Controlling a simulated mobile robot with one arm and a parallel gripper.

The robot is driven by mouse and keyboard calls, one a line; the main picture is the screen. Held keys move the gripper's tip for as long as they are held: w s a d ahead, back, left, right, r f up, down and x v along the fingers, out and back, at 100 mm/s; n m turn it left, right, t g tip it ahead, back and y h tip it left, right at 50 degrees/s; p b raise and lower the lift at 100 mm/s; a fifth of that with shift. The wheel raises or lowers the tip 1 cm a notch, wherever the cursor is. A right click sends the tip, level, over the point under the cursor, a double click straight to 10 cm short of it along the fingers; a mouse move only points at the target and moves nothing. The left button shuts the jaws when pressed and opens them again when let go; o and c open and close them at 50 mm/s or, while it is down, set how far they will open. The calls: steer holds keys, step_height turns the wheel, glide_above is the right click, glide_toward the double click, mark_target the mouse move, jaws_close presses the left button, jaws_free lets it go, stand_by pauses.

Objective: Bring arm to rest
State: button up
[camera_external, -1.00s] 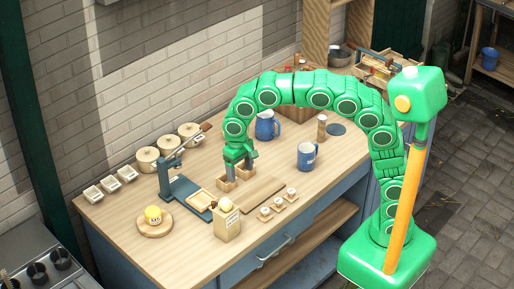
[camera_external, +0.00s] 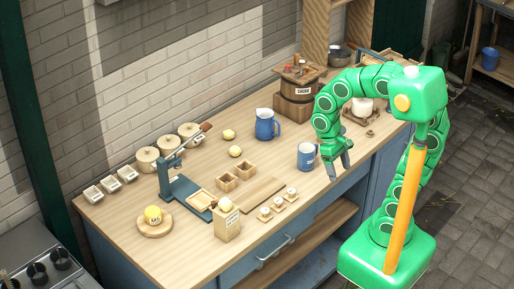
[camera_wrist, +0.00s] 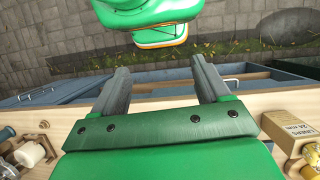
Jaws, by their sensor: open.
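My gripper (camera_external: 338,168) hangs over the front edge of the wooden workbench (camera_external: 150,255), to the right of a blue mug (camera_external: 307,155). In the wrist view my gripper (camera_wrist: 157,88) shows two grey fingers spread apart with nothing between them. Below the fingers are the bench edge and the blue bench front.
The blue mug stands close to my gripper. A blue jug (camera_external: 266,124) and a wooden churn (camera_external: 298,90) stand behind it. Small wooden boxes (camera_external: 227,182), a blue press (camera_external: 180,190) and yellow balls (camera_external: 235,151) are further left. Paved floor (camera_external: 470,200) lies to the right.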

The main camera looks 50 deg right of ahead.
steer(key=s+d+f+t, duration=0.1)
steer(key=s+d+t, duration=0.1)
steer(key=s+d, duration=0.2)
steer(key=d, duration=0.3)
steer(key=shift+s+d+f+y, duration=0.25)
steer(key=shift+s+d+y, duration=0.05)
steer(key=shift+s+d, duration=0.05)
stand_by(0.5)
